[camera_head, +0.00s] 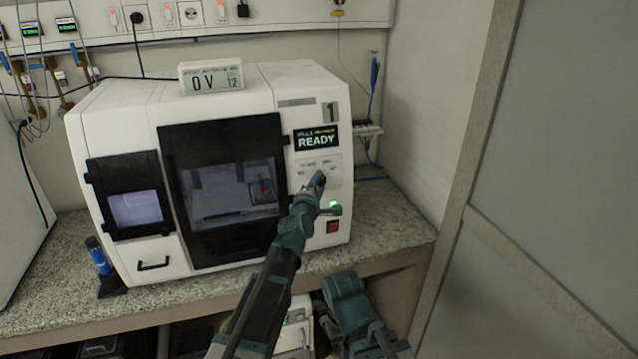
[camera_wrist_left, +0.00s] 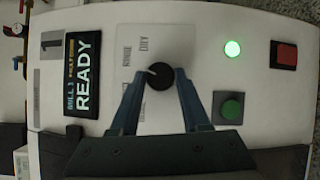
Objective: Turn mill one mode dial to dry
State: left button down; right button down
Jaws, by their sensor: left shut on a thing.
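Mill one (camera_head: 270,90) is a white machine with a dark front door and a "1" label, standing on the counter. Its screen (camera_head: 317,138) reads READY; the screen also shows in the left wrist view (camera_wrist_left: 82,75). The mode dial (camera_wrist_left: 160,84) is a round black knob with a pale pointer line, on a light label panel with words partly hidden; one word looks like DRY. My left gripper (camera_head: 320,180) is at the dial, its fingers (camera_wrist_left: 158,85) shut on the knob from both sides. My right gripper (camera_head: 345,285) is low, below the counter edge; its jaws are unclear.
A lit green lamp (camera_wrist_left: 232,48), a green button (camera_wrist_left: 231,108) and a red switch (camera_wrist_left: 286,55) sit near the dial. A small display box (camera_head: 211,77) stands on top of the mill. A blue-and-black tool (camera_head: 99,258) stands at its left. A wall panel (camera_head: 560,180) is at the right.

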pick_arm(q)
jog(key=shift+r+m+g+y+p, duration=0.1)
jog(key=shift+m+g+y+p, duration=0.1)
jog(key=shift+m+g+p, duration=0.7)
jog(key=shift+r+m+g+y+p, duration=0.2)
jog(key=shift+m+g+p, duration=0.1)
jog(key=shift+m+p, duration=1.05)
jog(key=shift+r+m+g+y+p, duration=0.1)
jog(key=shift+m+g+y+p, duration=0.1)
jog(key=shift+m+g+p, duration=0.9)
jog(key=shift+f+t+p, duration=0.1)
jog(key=shift+t+p, duration=0.3)
jog(key=shift+t, duration=0.1)
jog(key=shift+c, duration=1.9)
grip_release()
